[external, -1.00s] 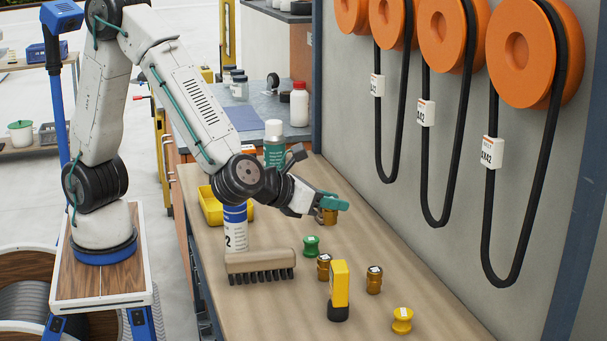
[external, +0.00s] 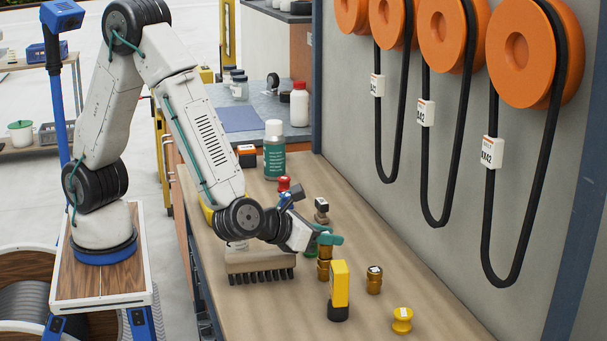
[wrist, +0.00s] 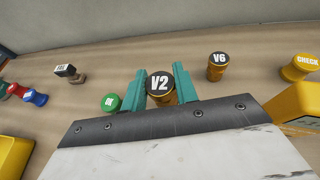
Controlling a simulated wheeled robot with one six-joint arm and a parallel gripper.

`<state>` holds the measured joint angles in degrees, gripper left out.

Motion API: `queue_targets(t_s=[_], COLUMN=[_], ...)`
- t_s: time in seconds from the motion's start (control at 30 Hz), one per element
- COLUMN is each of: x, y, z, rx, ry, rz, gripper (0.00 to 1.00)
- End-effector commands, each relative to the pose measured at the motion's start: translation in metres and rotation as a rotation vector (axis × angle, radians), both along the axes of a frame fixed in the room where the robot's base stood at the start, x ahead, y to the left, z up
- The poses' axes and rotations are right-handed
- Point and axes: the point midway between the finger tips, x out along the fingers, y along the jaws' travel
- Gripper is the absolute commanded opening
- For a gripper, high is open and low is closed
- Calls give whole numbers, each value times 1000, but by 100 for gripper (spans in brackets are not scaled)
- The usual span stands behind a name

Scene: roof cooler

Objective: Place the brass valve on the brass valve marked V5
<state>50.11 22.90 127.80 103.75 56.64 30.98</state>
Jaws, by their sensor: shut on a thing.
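My gripper (external: 328,239) is shut on a brass valve (wrist: 159,86) whose black cap reads V2. It is held upright between the teal fingers. In the external view the held valve (external: 325,252) is in line with a second brass valve (external: 323,271) directly below it. I cannot tell whether the two touch. The lower valve's label is hidden, and it does not show in the wrist view, so I cannot read V5 anywhere. Another brass valve (wrist: 217,66), marked V6, stands to the right; it also shows in the external view (external: 374,280).
A yellow block with a black base (external: 340,290) stands close to the right of the lower valve. A brush (external: 260,262) lies to its left. A green valve (wrist: 111,102) is left of the gripper. A yellow valve marked CHECK (wrist: 300,67) stands at right.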

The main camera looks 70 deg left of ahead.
Motion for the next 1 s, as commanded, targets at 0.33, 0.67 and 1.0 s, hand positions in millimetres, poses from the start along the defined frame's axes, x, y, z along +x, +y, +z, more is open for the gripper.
queue_targets(t_s=[0.33,0.67,1.0], x=[0,-24,-88], y=[0,-6,-18], z=[-2,12,39], rx=[0,-2,-1], ry=[0,0,-1], rz=[0,-5,-4], gripper=[51,51,51])
